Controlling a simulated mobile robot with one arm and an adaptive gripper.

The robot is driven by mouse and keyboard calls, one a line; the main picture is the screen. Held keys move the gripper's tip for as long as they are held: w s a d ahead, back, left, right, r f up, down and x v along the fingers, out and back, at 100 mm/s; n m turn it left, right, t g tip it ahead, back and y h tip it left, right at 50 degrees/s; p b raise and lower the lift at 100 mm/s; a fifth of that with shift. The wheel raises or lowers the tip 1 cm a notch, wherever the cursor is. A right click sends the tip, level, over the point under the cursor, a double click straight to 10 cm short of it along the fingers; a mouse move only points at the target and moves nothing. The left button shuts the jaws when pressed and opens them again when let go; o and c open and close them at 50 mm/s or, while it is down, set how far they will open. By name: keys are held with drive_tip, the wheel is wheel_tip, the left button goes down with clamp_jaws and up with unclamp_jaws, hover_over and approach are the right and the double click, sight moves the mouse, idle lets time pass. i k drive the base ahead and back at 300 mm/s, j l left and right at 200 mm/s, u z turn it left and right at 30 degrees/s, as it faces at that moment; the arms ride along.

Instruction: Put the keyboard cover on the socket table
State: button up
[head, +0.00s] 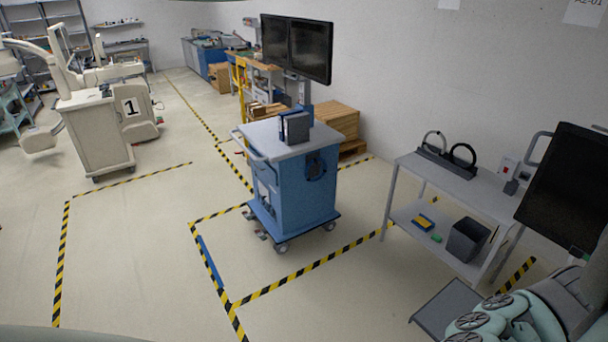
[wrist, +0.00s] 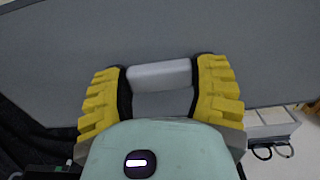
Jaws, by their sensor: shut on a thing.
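My gripper (wrist: 161,84), with yellow ribbed fingers and black pads, is shut on a light grey handle (wrist: 160,73) in the wrist view. Behind the handle a large flat grey panel, which looks like the keyboard cover (wrist: 60,50), fills most of that view. In the head view a grey flat panel (head: 447,308) shows at the lower right beside my arm; I cannot tell whether it is the same cover. The grey two-level table (head: 480,192) at the right, apparently the socket table, carries a white socket-like box (head: 508,166). My gripper is not clearly visible in the head view.
Two dark rings on a base (head: 447,157) stand on the table's top. Its lower shelf holds a dark bin (head: 468,240) and a yellow-blue item (head: 423,222). A dark screen (head: 565,190) stands close at right.

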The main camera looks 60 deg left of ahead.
sight(462, 189)
drive_tip(key=i+j+u, duration=0.35)
drive_tip(key=i, duration=0.2)
drive_tip(key=i+j+u, duration=0.3)
drive_tip(key=i, duration=0.25)
drive_tip(key=i+u, duration=0.35)
drive_tip(key=i, duration=0.2)
drive_tip(key=i+j+z, duration=0.1)
drive_tip(key=i+z, duration=0.15)
drive_tip(key=i, duration=0.4)
drive_tip(key=i+j+z, duration=0.3)
drive_tip(key=i, duration=0.35)
drive_tip(key=i+j+z, duration=0.25)
drive_tip(key=i, duration=0.35)
drive_tip(key=i+j+z, duration=0.25)
drive_tip(key=i+j, duration=0.25)
drive_tip(key=i, duration=0.05)
